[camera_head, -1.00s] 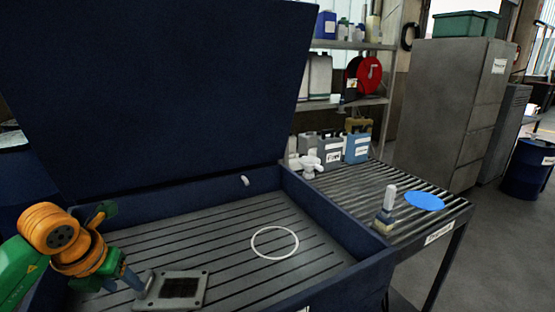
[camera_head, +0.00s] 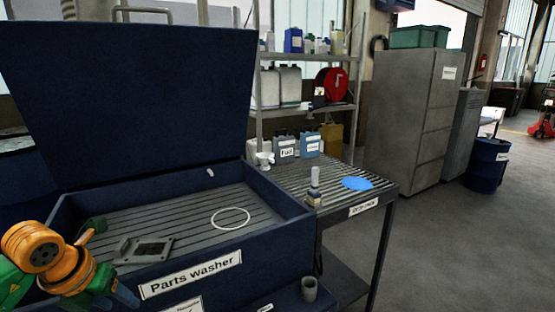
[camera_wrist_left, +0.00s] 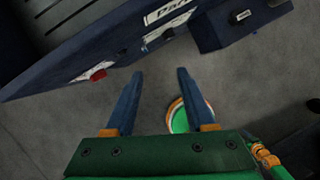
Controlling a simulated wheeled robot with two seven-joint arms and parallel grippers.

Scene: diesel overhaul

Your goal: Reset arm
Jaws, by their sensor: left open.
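My left arm, green and orange, comes in at the lower left of the head view. Its gripper (camera_head: 122,296) is in front of the parts washer's front wall, low in the picture. In the left wrist view the two blue fingers (camera_wrist_left: 160,75) stand apart with nothing between them, above the grey floor. My right gripper is in neither view.
The blue parts washer (camera_head: 235,262) has its lid (camera_head: 130,100) raised. A metal plate (camera_head: 146,250) and a white ring (camera_head: 231,218) lie on its slatted floor. A slatted table (camera_head: 290,172) holding a blue disc (camera_head: 356,183) stands to the right. Open floor (camera_head: 450,250) lies beyond.

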